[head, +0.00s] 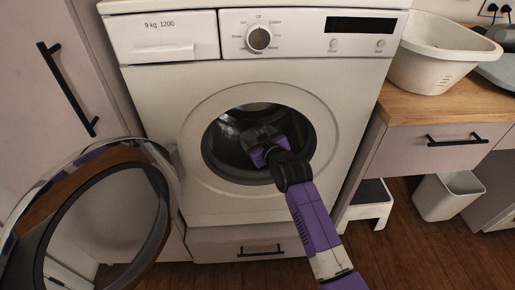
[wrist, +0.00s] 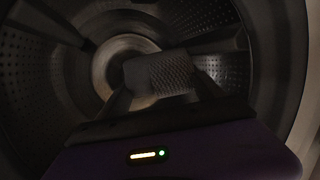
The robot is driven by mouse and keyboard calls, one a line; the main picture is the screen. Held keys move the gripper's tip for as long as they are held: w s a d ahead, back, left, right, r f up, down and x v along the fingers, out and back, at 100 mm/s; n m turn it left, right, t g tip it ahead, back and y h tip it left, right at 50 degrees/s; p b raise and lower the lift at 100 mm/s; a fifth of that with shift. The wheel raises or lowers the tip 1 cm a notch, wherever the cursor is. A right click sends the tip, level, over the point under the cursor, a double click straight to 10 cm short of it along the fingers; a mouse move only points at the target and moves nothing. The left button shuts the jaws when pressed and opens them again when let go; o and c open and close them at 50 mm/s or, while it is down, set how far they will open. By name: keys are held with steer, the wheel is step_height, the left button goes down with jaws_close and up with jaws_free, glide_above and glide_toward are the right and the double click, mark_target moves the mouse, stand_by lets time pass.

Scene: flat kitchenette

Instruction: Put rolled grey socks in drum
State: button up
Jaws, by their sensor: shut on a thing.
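The washing machine drum (head: 226,129) is open at the front, and my arm reaches into its round opening. In the wrist view the perforated drum wall (wrist: 25,75) surrounds my gripper (wrist: 162,92). My gripper is shut on the rolled grey socks (wrist: 160,74), a dark grey textured bundle between the two fingers. The socks are held inside the drum opening, in front of the drum's back. In the head view my gripper (head: 258,135) is at the opening, and the socks are hidden or too dark to make out.
The round washer door (head: 165,215) is swung open to the left. A white basket (head: 432,62) stands on the wooden counter (head: 400,108) at right. A white step stool (head: 370,203) and a white bin (head: 447,196) are on the floor below.

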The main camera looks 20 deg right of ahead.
steer(key=w+d+f+b, duration=0.2)
steer(key=w+d+b, duration=0.1)
steer(key=w+b, duration=0.4)
steer(key=shift+w+b, duration=0.4)
steer(key=shift+w, duration=0.5)
steer(key=shift+r, duration=0.1)
steer(key=o, duration=1.4)
